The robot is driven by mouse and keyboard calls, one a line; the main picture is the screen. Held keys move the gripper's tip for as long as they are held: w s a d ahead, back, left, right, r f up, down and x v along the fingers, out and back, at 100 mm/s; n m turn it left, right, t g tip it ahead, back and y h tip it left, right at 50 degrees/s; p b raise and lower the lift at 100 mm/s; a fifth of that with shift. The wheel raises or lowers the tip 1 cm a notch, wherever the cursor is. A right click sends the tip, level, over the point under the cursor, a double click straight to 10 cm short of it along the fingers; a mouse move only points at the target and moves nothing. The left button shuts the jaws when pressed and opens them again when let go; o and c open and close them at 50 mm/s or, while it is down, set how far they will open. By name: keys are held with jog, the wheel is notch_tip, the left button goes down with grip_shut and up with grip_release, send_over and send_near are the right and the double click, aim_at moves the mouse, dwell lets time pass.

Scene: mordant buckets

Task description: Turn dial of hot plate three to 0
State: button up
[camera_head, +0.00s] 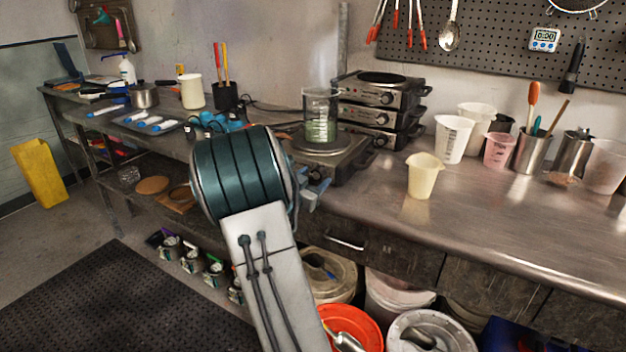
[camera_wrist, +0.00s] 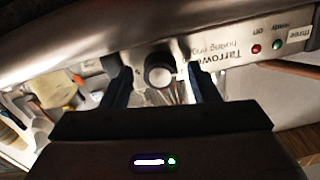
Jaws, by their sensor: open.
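The hot plate marked "three" (camera_wrist: 236,52) shows upside down in the wrist view, with its label and two small lights, one red and one green, on its front panel. Its round dial (camera_wrist: 159,72) sits between my fingers. My gripper (camera_wrist: 155,66) is open, with one dark finger on each side of the dial. I cannot tell whether the fingers touch it or what setting it points to. In the head view, a single hot plate (camera_head: 345,158) carries a glass beaker (camera_head: 320,112) with green contents.
Stacked hot plates (camera_head: 380,112) stand behind on the metal counter (camera_head: 470,200). A cream cup (camera_head: 425,177) stands to the right, with more cups and utensil holders beyond. Buckets (camera_head: 350,325) are below the counter. A tray (camera_head: 145,122) lies to the left.

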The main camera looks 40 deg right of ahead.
jog(key=v, duration=1.3)
jog(key=shift+s+a, duration=0.15)
jog(key=shift+a, duration=0.2)
jog(key=a+r+n+t+y+p, duration=0.25)
jog(key=a+n+y+p, duration=0.2)
jog(key=a+y, duration=0.4)
jog(key=a+r+n+t+y+p, duration=0.25)
jog(key=a+r+n+y, duration=0.2)
jog(key=a+y, duration=0.35)
jog(key=s+a+r+n+g+p, duration=0.1)
jog(key=s+a+n+g+p, duration=0.1)
jog(key=s, duration=0.8)
jog(key=s+a+r+n+g+p, duration=0.1)
jog(key=s+a+n+g+p, duration=0.1)
jog(key=s+g, duration=0.5)
jog(key=s+n+p, duration=0.1)
jog(key=s+n, duration=0.1)
jog(key=s, duration=0.2)
jog(key=shift+s+r, duration=0.15)
jog(key=shift+r, duration=0.2)
